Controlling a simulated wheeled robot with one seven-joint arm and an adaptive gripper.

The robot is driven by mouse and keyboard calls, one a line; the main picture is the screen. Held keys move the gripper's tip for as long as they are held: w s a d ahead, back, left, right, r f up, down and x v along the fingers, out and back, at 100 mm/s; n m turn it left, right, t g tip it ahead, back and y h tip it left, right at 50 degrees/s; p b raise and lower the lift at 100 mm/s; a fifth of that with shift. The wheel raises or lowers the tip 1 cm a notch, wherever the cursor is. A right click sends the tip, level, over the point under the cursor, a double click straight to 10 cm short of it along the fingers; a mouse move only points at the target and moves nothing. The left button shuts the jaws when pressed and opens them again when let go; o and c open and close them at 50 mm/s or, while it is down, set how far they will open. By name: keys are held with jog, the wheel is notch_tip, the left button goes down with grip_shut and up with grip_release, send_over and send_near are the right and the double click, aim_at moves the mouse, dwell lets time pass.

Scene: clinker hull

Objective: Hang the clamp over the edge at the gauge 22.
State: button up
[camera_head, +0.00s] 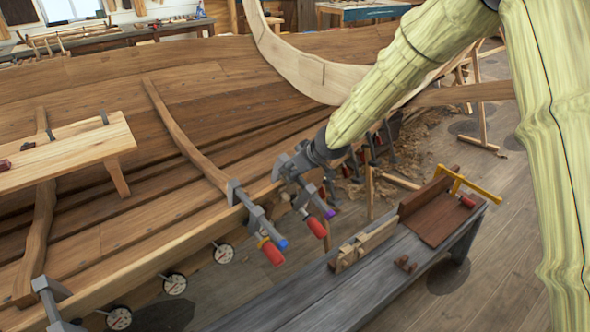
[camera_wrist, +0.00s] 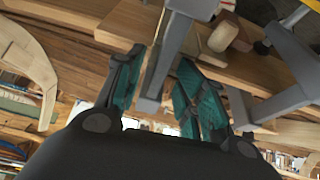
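A grey clamp with a purple bar tip and a red handle (camera_head: 317,227) is at the hull's edge in the head view. My gripper (camera_head: 287,166) is at its upper part, at the end of my arm. In the wrist view, a grey clamp bar (camera_wrist: 161,66) passes between my teal-padded fingers (camera_wrist: 163,88). The fingers stand apart, with narrow gaps beside the bar, so they look open around it. Whether the jaw rests on the edge is hidden. Round gauges (camera_head: 223,253), (camera_head: 174,284), (camera_head: 119,318) hang below the edge; their numbers are too small to read.
Another clamp (camera_head: 257,219) with a blue tip hangs just left of my gripper. A further clamp (camera_head: 50,300) is at the lower left. Open floor lies to the right.

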jog(key=v, duration=1.2)
jog(key=shift+d, duration=0.1)
